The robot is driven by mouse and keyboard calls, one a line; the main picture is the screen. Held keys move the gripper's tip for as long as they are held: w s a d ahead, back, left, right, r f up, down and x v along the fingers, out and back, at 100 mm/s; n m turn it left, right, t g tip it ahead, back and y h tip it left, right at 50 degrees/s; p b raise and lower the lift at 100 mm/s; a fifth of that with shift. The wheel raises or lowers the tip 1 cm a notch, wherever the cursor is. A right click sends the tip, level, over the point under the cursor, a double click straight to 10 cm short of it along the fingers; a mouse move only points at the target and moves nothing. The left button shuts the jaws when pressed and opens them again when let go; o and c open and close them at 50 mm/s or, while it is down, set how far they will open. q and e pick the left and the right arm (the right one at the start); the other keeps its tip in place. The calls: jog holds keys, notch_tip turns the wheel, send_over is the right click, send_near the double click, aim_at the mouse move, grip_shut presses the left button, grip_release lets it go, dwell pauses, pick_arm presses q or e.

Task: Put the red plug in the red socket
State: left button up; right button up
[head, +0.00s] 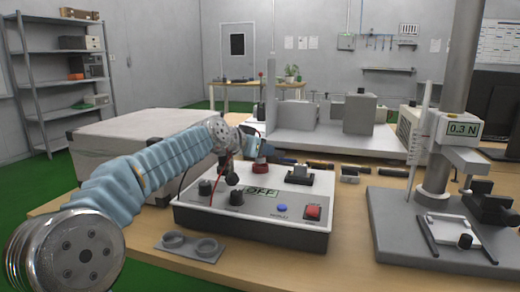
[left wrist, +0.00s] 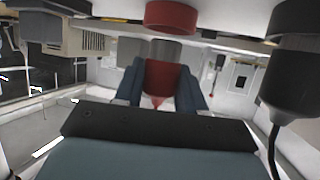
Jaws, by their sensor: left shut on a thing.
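My left gripper (head: 252,143) is above the back of the white control box (head: 250,232). In the left wrist view my left gripper (left wrist: 160,88) is shut on the red plug (left wrist: 158,80), one dark blue finger on each side. The plug's grey end points toward the red socket (left wrist: 172,16), with a small gap between them. The red socket also shows in the head view (head: 259,168), on the box's top near its back edge. The plug is hard to make out in the head view. My right gripper is in neither view.
A black plug with a cable (left wrist: 298,75) stands beside the red socket. A force-test stand (head: 435,225) is at right.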

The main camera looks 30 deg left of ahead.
aim_at(250, 177)
pick_arm(q)
jog(key=shift+f+b, duration=0.65)
jog(key=shift+f, duration=0.1)
jog(key=o, duration=0.8)
jog(key=shift+b+v, duration=0.6)
jog(key=shift+v, duration=0.75)
jog(key=shift+b+v, duration=0.3)
jog(key=shift+v, duration=0.85)
jog(key=shift+b+v, duration=0.5)
jog(key=shift+v, duration=2.5)
jog(key=shift+d, duration=0.1)
